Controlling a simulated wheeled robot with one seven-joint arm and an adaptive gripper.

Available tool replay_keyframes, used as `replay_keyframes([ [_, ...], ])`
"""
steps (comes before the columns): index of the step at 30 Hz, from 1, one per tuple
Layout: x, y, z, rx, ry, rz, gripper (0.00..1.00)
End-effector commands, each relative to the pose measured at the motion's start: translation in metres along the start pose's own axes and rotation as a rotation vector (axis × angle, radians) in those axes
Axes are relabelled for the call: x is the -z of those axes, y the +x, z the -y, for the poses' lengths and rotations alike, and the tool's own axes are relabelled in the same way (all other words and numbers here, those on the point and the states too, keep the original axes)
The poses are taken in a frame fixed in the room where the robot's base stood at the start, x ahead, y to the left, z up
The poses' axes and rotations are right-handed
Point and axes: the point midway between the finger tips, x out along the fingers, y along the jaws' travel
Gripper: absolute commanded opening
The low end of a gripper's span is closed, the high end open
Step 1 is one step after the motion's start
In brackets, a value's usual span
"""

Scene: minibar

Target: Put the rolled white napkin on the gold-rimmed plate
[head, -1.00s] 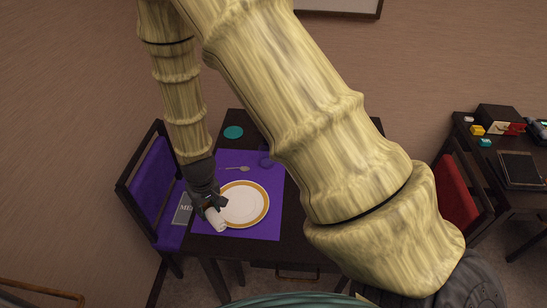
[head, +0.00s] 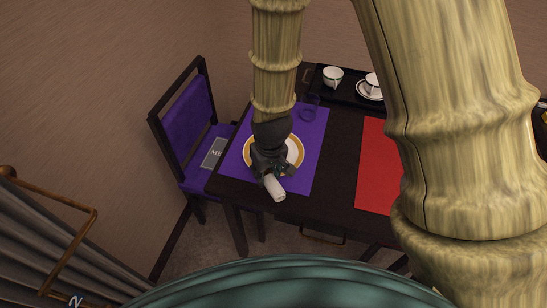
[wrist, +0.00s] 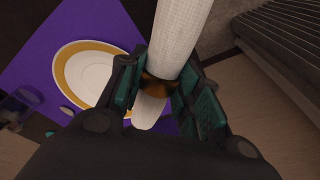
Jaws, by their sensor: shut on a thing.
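The rolled white napkin (head: 274,188) has a brown ring around its middle. My gripper (head: 271,172) is shut on it, and the wrist view shows the fingers (wrist: 157,90) on both sides of the ring with the napkin (wrist: 180,35) sticking out both ways. The white plate with a gold rim (head: 297,144) lies on the purple mat, partly hidden behind my gripper in the head view. The wrist view shows the plate (wrist: 70,75) left of the napkin. In the head view the napkin is over the table's front edge, nearer to me than the plate.
The purple mat (head: 312,170) and a red mat (head: 376,178) lie on the dark table (head: 340,160). A blue glass (head: 309,108) stands behind the plate. A black tray (head: 350,95) holds white cups at the back. A purple chair (head: 187,118) with a menu (head: 214,152) stands left.

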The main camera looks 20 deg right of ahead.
Motion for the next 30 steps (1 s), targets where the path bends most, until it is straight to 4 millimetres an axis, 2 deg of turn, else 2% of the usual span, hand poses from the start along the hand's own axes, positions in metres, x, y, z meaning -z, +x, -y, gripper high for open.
replay_keyframes([
  [4, -0.003, 0.002, 0.002, 0.001, -0.011, -0.001, 0.1],
  [8, 0.009, 0.003, -0.007, 0.001, -0.011, 0.0, 0.1],
  [24, 0.095, 0.025, -0.071, 0.002, -0.009, 0.0, 0.1],
  [30, 0.117, 0.032, -0.087, 0.001, -0.012, 0.0, 0.1],
])
